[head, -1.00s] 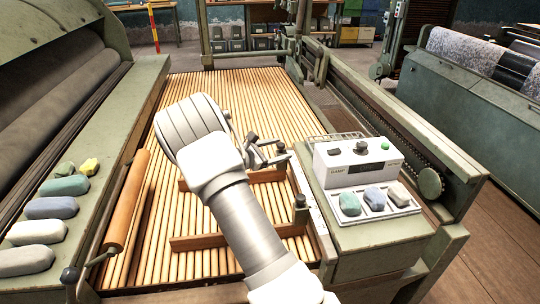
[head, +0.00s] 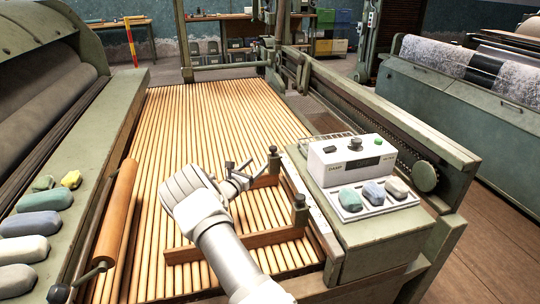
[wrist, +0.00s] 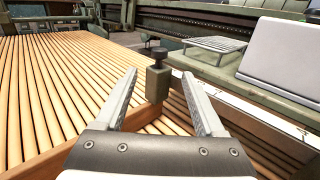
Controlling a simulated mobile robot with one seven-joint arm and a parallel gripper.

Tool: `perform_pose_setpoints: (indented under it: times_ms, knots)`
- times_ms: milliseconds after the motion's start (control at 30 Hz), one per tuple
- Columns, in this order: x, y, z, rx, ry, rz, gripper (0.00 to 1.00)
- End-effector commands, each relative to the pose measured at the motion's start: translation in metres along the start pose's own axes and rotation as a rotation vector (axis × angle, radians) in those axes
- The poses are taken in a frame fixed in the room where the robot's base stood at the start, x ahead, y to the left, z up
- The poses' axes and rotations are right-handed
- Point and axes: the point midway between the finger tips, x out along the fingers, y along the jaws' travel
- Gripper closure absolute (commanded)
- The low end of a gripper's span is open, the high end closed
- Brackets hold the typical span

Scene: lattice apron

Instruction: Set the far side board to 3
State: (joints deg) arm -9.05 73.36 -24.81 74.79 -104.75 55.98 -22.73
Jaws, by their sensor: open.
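Two wooden side boards lie across the slatted apron (head: 185,115). The far side board (head: 265,182) runs left from a dark knobbed post (head: 274,160) at the right-hand rail; my arm hides part of it. The near board (head: 270,238) has its own post (head: 299,208). My gripper (head: 240,172) is open and empty, just left of the far post. In the wrist view, the open fingers (wrist: 158,78) point toward a knobbed post (wrist: 158,85), which appears between and beyond the fingertips. A board (wrist: 45,155) runs from it toward lower left. Contact cannot be told. No scale numbers are readable.
A wire rack (wrist: 215,46) is beside the box. A wooden roller (head: 118,212) and several blocks line the left. The far apron is clear.

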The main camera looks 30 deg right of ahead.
Motion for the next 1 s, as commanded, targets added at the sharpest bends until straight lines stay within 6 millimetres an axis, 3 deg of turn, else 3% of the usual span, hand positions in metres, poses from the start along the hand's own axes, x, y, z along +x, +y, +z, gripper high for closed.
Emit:
perform_pose_setpoints:
  times_ms: [100,433,700,1000]
  knots:
    - [0.028,-0.002,-0.004,0.004,-0.001,-0.004,0.29]
    - [0.086,-0.001,-0.003,0.004,0.000,-0.001,0.29]
    - [0.107,-0.001,-0.002,0.002,0.002,-0.001,0.29]
    - [0.110,0.000,0.000,0.002,0.002,0.000,0.29]
